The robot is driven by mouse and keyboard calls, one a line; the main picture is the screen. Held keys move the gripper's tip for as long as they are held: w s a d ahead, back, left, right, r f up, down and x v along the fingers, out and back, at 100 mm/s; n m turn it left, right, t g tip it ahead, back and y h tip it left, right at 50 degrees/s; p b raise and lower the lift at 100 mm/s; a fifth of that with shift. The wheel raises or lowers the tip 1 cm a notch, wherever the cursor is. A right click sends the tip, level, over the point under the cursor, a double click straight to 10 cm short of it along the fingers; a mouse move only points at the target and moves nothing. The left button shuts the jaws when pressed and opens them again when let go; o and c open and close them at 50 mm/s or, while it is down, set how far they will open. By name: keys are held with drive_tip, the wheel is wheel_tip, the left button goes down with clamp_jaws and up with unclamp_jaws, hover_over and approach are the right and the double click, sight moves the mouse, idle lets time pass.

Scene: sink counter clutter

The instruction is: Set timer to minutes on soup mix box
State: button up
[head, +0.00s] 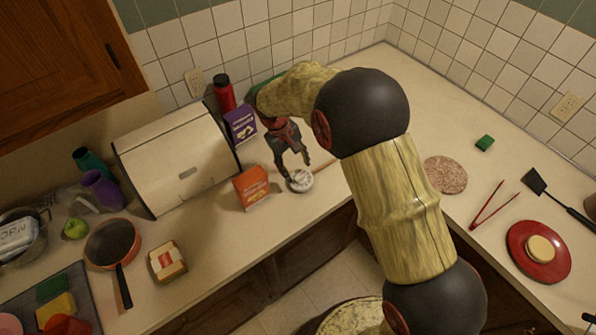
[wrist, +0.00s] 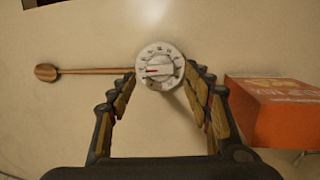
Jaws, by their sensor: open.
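A round white kitchen timer (head: 299,180) with a dial and a red mark stands on the counter. In the wrist view the timer (wrist: 159,66) sits just beyond and between the fingertips of my gripper (wrist: 160,84). In the head view my gripper (head: 292,162) reaches down over the timer, open, with nothing clearly held. An orange-red soup mix box (head: 252,188) stands just left of the timer in the head view. In the wrist view the soup mix box (wrist: 280,112) is at the right, with part of its printed lettering showing.
A wooden spoon (wrist: 80,71) lies beside the timer. A purple box (head: 240,125) and a red bottle (head: 224,92) stand behind the orange box, with a white bread bin (head: 175,160) to the left.

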drive_tip(key=v, duration=0.8)
drive_tip(key=shift+r, duration=0.4)
